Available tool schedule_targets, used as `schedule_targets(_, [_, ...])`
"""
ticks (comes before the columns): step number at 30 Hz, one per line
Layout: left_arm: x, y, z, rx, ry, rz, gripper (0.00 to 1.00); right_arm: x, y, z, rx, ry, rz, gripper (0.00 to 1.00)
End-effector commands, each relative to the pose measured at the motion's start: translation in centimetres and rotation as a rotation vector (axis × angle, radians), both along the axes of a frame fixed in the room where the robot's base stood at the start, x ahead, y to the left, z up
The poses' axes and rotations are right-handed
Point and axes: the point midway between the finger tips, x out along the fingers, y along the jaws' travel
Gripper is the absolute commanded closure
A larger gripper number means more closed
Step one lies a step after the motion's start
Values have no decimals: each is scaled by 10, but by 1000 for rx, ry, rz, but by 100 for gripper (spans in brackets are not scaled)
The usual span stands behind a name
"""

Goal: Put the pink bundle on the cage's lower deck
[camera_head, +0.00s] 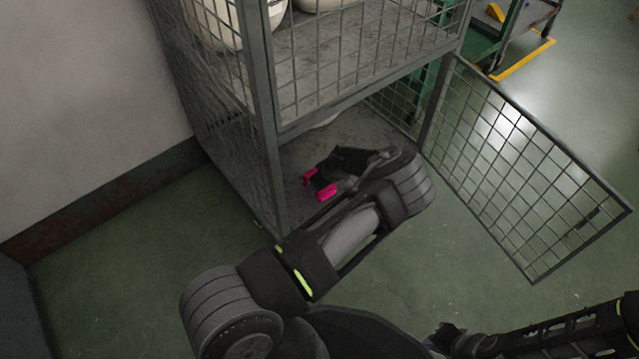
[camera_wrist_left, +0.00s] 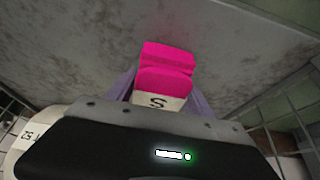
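The pink bundle (camera_head: 327,193) is in the lower bay of the wire cage, just above or on the grey lower deck (camera_head: 377,124); contact is not clear. In the left wrist view the bundle (camera_wrist_left: 166,80) is folded, with a white band marked "S". My left gripper (camera_head: 318,184) reaches into the bay through the open front. In the left wrist view its two purplish fingers (camera_wrist_left: 163,93) close on the bundle from both sides. My arm hides part of the deck. My right gripper (camera_head: 442,338) is outside the cage, low in the picture, its fingers too dark to read.
The mesh door (camera_head: 530,165) stands swung open to the right. A grey corner post (camera_head: 262,110) is close left of my left arm. The upper deck (camera_head: 330,58) carries cream rounded items (camera_head: 230,22). Green floor is clear in front.

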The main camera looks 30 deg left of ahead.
Motion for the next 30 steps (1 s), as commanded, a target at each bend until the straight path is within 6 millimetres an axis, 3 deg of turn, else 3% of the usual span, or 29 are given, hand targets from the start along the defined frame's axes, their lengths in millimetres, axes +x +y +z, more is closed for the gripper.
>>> schedule_targets(6, [0, 0, 0, 0, 0, 0, 22, 0, 0, 0, 0, 0, 0, 100])
schedule_targets(17, [0, -1, 6, 0, 0, -1, 22, 0, 0, 6, 0, 1, 0, 100])
schedule_targets(23, [-3, -12, 32, -1, -1, -1, 22, -2, 0, 20, 1, 6, 3, 100])
schedule_targets(30, [-9, -34, 78, -1, -1, -3, 22, -6, -1, 43, 3, 16, 8, 100])
